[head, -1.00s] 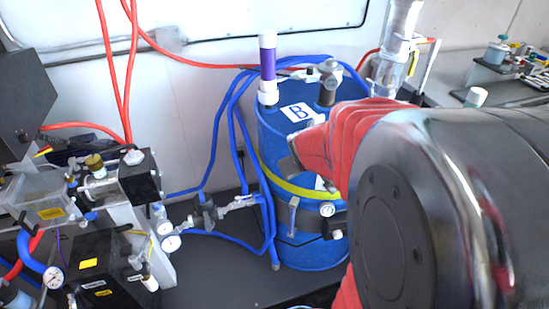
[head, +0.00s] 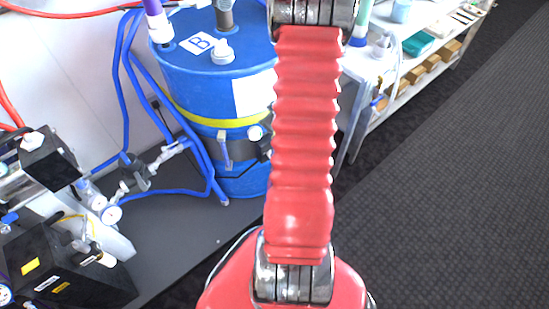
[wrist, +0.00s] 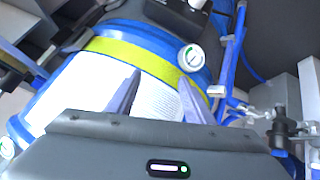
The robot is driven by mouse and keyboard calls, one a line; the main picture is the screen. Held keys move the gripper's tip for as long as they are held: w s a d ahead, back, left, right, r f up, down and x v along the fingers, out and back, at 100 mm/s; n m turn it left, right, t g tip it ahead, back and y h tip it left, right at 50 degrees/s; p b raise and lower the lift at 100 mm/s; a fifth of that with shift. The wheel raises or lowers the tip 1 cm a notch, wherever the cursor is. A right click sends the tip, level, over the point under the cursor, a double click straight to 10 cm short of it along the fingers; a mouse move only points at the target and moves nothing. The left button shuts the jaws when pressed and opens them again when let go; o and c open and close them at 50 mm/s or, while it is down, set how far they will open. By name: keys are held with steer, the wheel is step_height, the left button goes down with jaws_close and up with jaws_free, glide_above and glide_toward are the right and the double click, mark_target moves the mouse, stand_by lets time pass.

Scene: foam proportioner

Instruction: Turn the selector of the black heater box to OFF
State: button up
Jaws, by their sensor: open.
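A black box (head: 75,265) with yellow and white labels stands at the lower left of the head view, with a pale cylindrical part on its right side. A smaller black box (wrist: 178,14) shows at the top of the wrist view, beside the blue drum (wrist: 112,32). I cannot tell which is the heater box, and no selector marking is readable. My gripper (wrist: 160,77) is open and empty, its two fingers over the drum's white label and pointing towards its yellow band. The gripper is out of the head view.
A white round dial (wrist: 190,57) sits on the drum near the yellow band. Blue hoses (head: 130,90) and a valve fitting (head: 135,175) stand left of the drum. A white shelf unit (head: 395,85) is at right; dark floor (head: 450,200) is clear in front.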

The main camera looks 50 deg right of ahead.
steer(key=s+a+f+m+t, duration=0.1)
steer(key=s+a+f+t, duration=0.1)
steer(key=s+f, duration=0.5)
steer(key=s+a+f+m+t, duration=0.1)
steer(key=s+f+m+t, duration=0.1)
steer(key=s+f, duration=0.5)
step_height(320, 180, down, 5)
steer(key=shift+s+a+r+m+t, duration=0.15)
steer(key=shift+s+a+m+t, duration=0.2)
steer(key=shift+t, duration=0.35)
steer(key=shift+w, duration=0.15)
steer(key=x, duration=1.3)
steer(key=shift+w+f, duration=0.25)
steer(key=shift+c, duration=0.2)
